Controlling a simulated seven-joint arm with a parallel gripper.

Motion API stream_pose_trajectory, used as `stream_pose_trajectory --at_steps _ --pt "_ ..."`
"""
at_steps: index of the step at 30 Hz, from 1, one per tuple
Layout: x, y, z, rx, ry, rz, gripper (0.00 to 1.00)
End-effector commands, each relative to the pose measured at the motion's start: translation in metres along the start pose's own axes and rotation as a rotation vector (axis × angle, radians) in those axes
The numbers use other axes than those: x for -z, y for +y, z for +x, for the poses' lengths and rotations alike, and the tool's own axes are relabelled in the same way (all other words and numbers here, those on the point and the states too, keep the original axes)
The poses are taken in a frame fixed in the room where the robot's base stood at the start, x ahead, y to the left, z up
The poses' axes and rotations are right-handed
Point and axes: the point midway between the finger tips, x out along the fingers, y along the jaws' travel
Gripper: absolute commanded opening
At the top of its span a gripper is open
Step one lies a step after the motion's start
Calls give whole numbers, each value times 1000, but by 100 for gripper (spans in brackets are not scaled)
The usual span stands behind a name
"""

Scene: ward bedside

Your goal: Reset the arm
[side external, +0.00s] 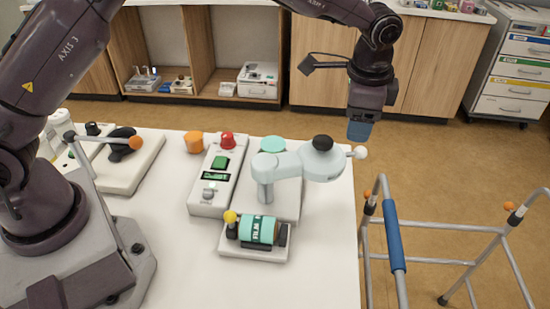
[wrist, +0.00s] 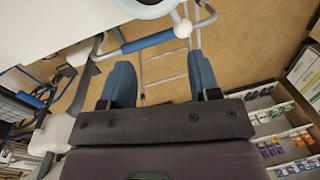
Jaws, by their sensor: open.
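My gripper (side external: 359,131) hangs pointing down beyond the far right corner of the white table, high and clear of everything on it. In the wrist view my gripper (wrist: 161,88) shows two blue fingers spread apart with nothing between them. The floor and part of a walking frame show between and beyond the fingers. My arm reaches from its base at the left, across the top of the side view, to the gripper.
On the white table (side external: 325,270) stand a pale swing-arm device (side external: 290,165), a control box (side external: 209,190) with a red knob, a roll holder (side external: 256,236) and an orange cup (side external: 194,142). A walking frame (side external: 395,238) stands at the right. Cabinets (side external: 310,80) line the back.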

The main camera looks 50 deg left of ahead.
Motion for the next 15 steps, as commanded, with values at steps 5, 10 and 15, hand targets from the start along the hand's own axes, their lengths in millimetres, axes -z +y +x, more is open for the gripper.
stream_pose_trajectory --at_steps 5,10,15 --pt "-50 13 -35 -17 7 -177 56" --pt "-110 27 -74 -19 40 -362 56" --pt "-176 49 -106 -13 93 -542 56"
